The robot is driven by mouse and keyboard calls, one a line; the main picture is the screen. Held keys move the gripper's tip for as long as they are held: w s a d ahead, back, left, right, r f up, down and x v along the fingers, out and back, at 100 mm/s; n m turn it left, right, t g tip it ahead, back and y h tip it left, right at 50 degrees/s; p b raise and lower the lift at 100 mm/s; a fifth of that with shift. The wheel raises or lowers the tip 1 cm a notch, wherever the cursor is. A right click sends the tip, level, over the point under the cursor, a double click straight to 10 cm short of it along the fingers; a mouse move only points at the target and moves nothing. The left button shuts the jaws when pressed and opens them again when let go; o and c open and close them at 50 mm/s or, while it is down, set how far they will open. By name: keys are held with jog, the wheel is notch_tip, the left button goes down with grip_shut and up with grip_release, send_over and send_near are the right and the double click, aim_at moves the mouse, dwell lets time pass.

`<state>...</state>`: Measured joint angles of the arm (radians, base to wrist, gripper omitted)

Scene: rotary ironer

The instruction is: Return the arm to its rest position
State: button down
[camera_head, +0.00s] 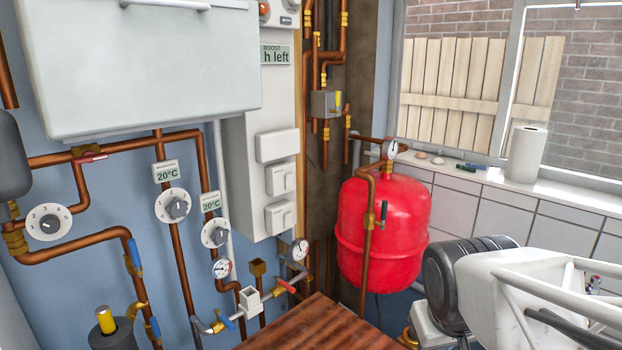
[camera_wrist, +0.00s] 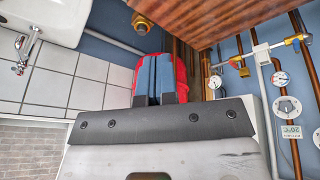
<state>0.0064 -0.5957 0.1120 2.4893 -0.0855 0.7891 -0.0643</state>
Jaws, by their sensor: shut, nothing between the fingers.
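My gripper (camera_wrist: 156,64) shows in the wrist view as two blue-grey fingers side by side, pressed together with nothing between them. The fingers lie in front of the red tank (camera_wrist: 182,82), apparently in free air; the distance cannot be told. In the head view my arm, a white link and dark rounded joints, is at the lower right, beside and in front of the red tank (camera_head: 380,235). I cannot make out the fingers in that view.
A brown wooden surface (camera_head: 310,325) is at the bottom centre. Copper pipes (camera_head: 180,265), dials (camera_head: 172,205) and valves line the blue wall at left. A white boiler casing (camera_head: 150,65) hangs above. The tiled window ledge (camera_head: 560,190) holds a paper roll (camera_head: 526,155).

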jog(key=shift+m+g+y, duration=0.4)
jog(key=shift+m+g, duration=0.3)
jog(key=s, duration=0.3)
jog(key=s+a, duration=0.1)
jog(key=shift+s+f, duration=0.1)
jog(key=shift+s, duration=0.3)
